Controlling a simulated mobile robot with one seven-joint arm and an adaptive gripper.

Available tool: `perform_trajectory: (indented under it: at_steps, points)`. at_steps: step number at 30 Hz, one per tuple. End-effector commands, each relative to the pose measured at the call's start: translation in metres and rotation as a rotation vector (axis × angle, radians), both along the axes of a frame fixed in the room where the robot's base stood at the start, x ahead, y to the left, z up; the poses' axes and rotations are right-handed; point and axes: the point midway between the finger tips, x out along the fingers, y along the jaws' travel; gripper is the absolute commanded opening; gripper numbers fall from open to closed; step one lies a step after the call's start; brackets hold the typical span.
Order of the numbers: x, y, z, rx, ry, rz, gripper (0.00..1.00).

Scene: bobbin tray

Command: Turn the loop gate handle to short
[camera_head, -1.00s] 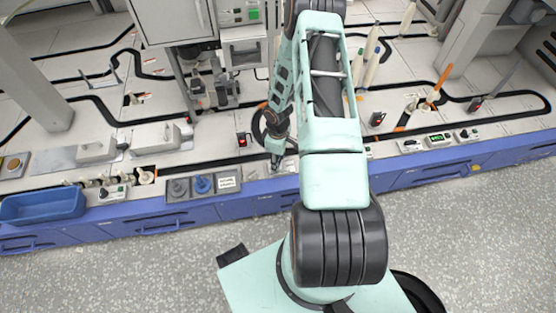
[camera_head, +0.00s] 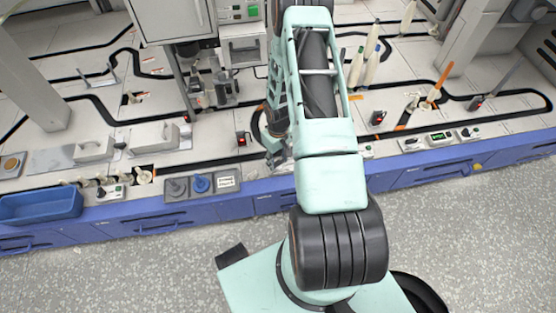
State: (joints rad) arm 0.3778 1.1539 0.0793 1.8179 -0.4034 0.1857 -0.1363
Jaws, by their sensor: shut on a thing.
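My teal arm reaches over the front edge of the bench. My gripper (camera_head: 279,161) is small and partly covered by my own wrist and forearm. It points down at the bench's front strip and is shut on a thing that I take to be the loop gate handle. The handle itself is hidden by the gripper and arm, so I cannot tell its angle or read its markings.
A blue bin (camera_head: 40,206) stands at the front left. Several pale bobbins stand behind my arm.

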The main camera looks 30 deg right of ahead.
Motion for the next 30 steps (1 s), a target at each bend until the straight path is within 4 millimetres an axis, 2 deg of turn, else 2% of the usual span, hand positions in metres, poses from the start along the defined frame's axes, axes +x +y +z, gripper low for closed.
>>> perform_trajectory:
  at_steps: [6,15,30]
  points:
    - [0.0002,0.0002,-0.0004,-0.001,-0.002,-0.190,0.13]
    - [-0.0012,0.0002,-0.0003,0.000,-0.001,-0.384,0.13]
    - [-0.0016,0.0004,0.0002,0.000,-0.001,-0.485,0.13]
